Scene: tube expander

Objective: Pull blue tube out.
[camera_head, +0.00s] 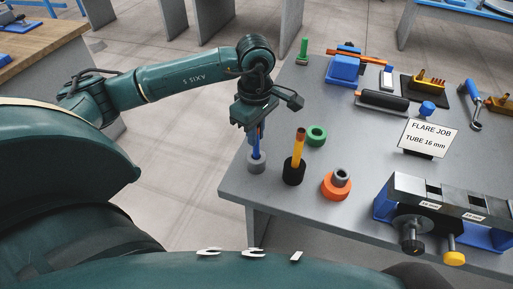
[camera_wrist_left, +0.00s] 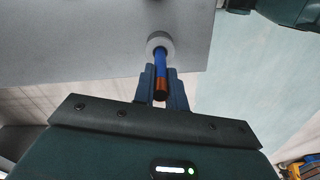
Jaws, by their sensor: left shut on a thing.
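The blue tube (camera_head: 256,152) stands upright in a grey round holder (camera_head: 257,165) near the left edge of the table. In the left wrist view the blue tube (camera_wrist_left: 160,66) has a copper-coloured end, and its other end sits in the grey holder (camera_wrist_left: 160,40). My left gripper (camera_head: 255,130) comes down from above and is shut on the tube's upper part. In the left wrist view its fingers (camera_wrist_left: 161,88) lie on either side of the tube. My right gripper does not show.
An orange tube (camera_head: 299,145) stands in a black holder (camera_head: 293,172) just right of the blue one. A green ring (camera_head: 316,135) and an orange ring holder (camera_head: 336,185) are close by. A sign (camera_head: 428,138) and a clamp block (camera_head: 440,205) stand further right on the table (camera_head: 300,215).

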